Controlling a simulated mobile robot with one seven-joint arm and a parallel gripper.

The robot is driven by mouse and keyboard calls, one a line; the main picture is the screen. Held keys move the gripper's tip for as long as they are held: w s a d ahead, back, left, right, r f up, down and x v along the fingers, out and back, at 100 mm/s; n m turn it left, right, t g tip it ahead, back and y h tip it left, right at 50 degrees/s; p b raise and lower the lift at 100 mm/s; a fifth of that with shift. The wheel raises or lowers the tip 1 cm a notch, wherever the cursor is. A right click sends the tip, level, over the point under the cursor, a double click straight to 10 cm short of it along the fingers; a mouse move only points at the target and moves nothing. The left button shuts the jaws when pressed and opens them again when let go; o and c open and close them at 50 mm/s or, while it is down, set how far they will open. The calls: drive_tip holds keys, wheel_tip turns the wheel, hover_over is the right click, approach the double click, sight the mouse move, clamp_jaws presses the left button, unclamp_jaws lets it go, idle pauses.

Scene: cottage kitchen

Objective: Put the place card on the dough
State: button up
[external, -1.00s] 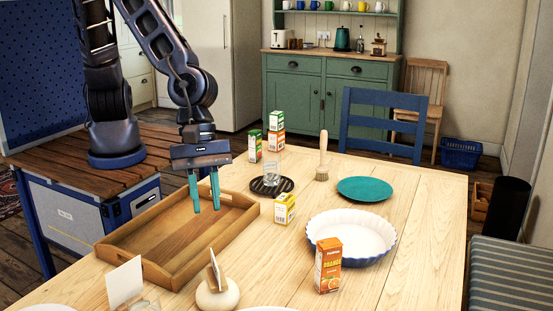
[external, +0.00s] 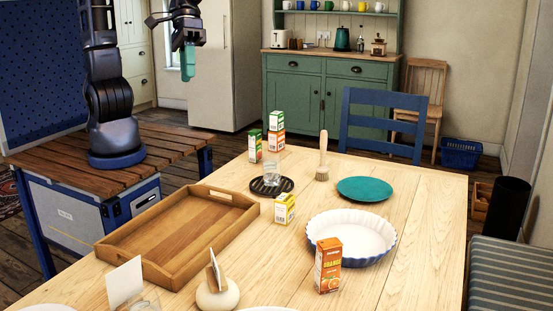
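A small folded card (external: 213,270), white on one face and tan on the other, looks like the place card. It stands upright, slightly tilted, on top of the dough (external: 218,296), a pale round lump on the table's near side. My gripper (external: 188,78) is raised at the upper left, beyond the table and far from the card and dough. Its teal fingers overlap in this view, so I cannot tell whether they are apart. Nothing is visible hanging from them.
A wooden tray (external: 244,200) lies empty left of the middle. A white card (external: 125,284) stands at the near left by a clear glass item.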

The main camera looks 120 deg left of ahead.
drive_tip(key=s+a+r+m+y, duration=0.1)
drive_tip(key=s+a+m+y, duration=0.1)
drive_tip(key=s+a+m, duration=0.3)
drive_tip(key=s+a+r+m+t+y, duration=0.1)
drive_tip(key=s+a+m, duration=0.5)
drive_tip(key=s, duration=0.8)
drive_tip(key=shift+r+y, duration=0.6)
drive_tip(key=shift+r, duration=0.2)
